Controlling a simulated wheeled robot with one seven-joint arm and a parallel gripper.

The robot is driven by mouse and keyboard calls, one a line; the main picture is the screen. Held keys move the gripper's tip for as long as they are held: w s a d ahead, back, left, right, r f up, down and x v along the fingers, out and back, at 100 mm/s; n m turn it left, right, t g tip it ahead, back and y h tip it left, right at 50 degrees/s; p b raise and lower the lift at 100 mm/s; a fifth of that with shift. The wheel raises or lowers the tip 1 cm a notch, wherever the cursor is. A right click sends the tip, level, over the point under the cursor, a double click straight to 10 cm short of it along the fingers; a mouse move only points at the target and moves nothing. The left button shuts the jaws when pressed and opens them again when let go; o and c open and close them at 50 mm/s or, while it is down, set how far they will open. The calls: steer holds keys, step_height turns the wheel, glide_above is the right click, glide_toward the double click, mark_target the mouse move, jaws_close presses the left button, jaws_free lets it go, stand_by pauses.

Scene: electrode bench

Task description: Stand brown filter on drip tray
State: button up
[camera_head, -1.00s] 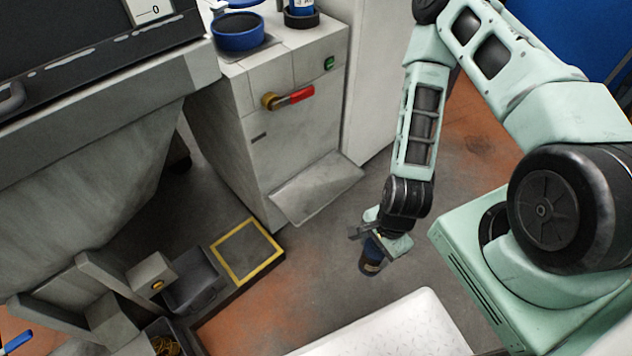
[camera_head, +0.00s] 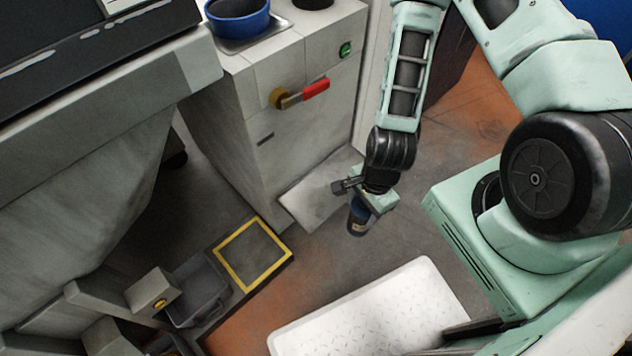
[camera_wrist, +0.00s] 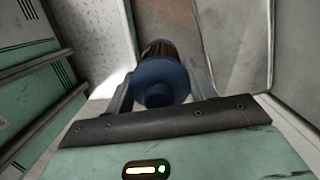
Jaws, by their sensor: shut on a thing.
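My gripper (camera_head: 362,198) hangs low in front of the pale cabinet, shut on a small cylinder that I take for the brown filter (camera_head: 357,217). In the wrist view the filter (camera_wrist: 158,82) shows a blue end towards me and a dark brown body beyond, between the two fingers (camera_wrist: 160,88). In the head view it hangs under the gripper, its upper part partly covered. A pale flat tray (camera_head: 322,192) sticks out at the cabinet's foot, left of the gripper; I cannot tell if it is the drip tray.
The cabinet (camera_head: 225,110) has a red-handled valve (camera_head: 303,93) above the tray. A blue pot (camera_head: 237,22) stands on its top. A yellow-edged square (camera_head: 232,282) and a grey bin (camera_head: 197,290) lie at lower left. A white tread plate (camera_head: 385,312) is in front.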

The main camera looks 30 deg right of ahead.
steer(key=w+a+b, duration=0.2)
steer(key=w+b, duration=0.5)
steer(key=b, duration=0.1)
steer(key=w+a+b, duration=0.3)
steer(key=w+b, duration=0.4)
steer(key=w, duration=0.1)
step_height(320, 180, down, 7)
steer(key=w+b, duration=0.1)
steer(key=b, duration=0.4)
steer(key=shift+a, duration=0.1)
